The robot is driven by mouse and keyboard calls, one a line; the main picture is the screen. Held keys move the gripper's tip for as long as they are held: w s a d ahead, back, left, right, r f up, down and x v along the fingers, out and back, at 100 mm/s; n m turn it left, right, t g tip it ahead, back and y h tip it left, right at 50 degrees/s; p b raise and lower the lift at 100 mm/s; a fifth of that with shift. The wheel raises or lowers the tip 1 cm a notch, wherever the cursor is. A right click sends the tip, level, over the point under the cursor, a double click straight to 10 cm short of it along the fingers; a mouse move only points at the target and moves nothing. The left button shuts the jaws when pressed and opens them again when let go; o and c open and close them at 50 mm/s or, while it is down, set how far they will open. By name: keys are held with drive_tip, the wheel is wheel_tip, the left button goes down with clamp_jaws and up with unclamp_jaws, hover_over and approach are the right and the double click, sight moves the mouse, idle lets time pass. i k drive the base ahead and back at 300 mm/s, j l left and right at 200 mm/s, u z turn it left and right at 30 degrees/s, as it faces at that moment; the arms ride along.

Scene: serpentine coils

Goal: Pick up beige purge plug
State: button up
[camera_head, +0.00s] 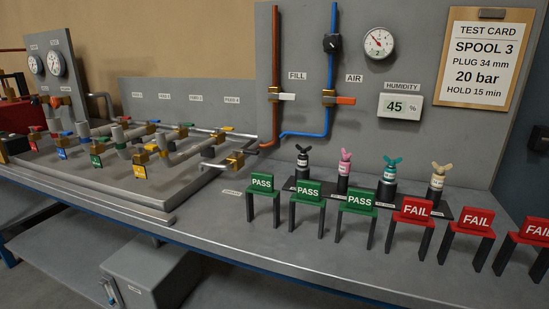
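The beige purge plug (437,184) stands upright at the right end of a dark rack (375,194) on the bench. It has a beige wing top and a dark lower body with a pale band. Its foot is partly hidden behind a red FAIL sign (414,211). To its left on the same rack stand a teal plug (388,179), a pink plug (344,171) and a black plug (302,163). My gripper is not in view.
Green PASS signs (263,184) and red FAIL signs (472,222) stand in a row in front of the rack. Behind it rises a grey panel with valves (328,97) and a gauge (378,43). Pipework with coloured tags (140,172) fills the left. The bench front (300,262) is clear.

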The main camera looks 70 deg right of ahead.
sight(437, 182)
drive_tip(key=z, duration=1.3)
